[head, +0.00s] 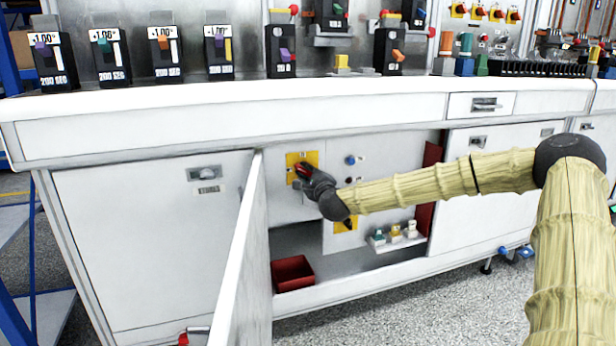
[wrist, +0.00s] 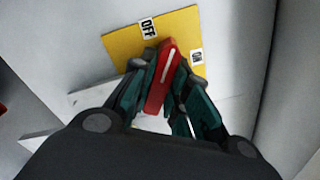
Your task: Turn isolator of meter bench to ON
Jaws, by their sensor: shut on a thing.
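The isolator is a red handle with a white line (wrist: 163,82) on a yellow plate (wrist: 117,42). The plate carries an OFF label (wrist: 148,28) at its top and an ON label (wrist: 196,56) at its right. The white line appears to point between the two labels. My gripper (wrist: 161,72) is shut on the red handle, with a finger on either side. In the head view, my gripper (head: 304,172) is at the yellow plate (head: 293,158) inside the open cabinet of the meter bench (head: 130,137). It partly hides the handle there.
An open white door (head: 243,260) stands just left of my gripper. A red bin (head: 293,273) lies on the cabinet floor. A second yellow plate (head: 345,226) is below my arm, near a small white shelf (head: 398,240). Meters line the bench top (head: 250,97).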

